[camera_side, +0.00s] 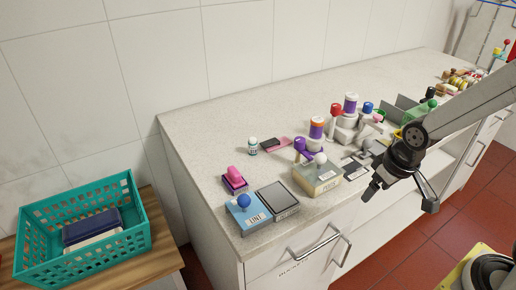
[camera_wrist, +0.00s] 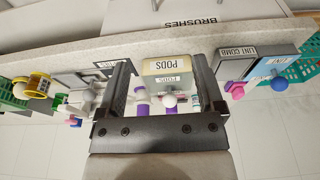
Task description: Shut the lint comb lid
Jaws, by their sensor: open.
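The lint comb box (camera_side: 277,200) sits near the counter's front left corner, with a dark grey top face. A blue lid (camera_side: 248,212) with a blue round knob lies to its left, off the box, so the box looks uncovered. In the wrist view the blue lid (camera_wrist: 286,70) is at the right edge, beside the front label reading "LINT COMB" (camera_wrist: 238,52). My gripper (camera_side: 399,188) is open and empty, in the air off the counter's front edge, well right of the box. Its two fingers also show in the wrist view (camera_wrist: 164,78), framing the pods box behind.
The cream pods box (camera_side: 318,177) with a white knob stands just right of the lint comb box. A pink-knobbed item (camera_side: 235,180) is close behind the blue lid. Bottles and purple-topped items crowd further right. A teal basket (camera_side: 138,208) stands lower left.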

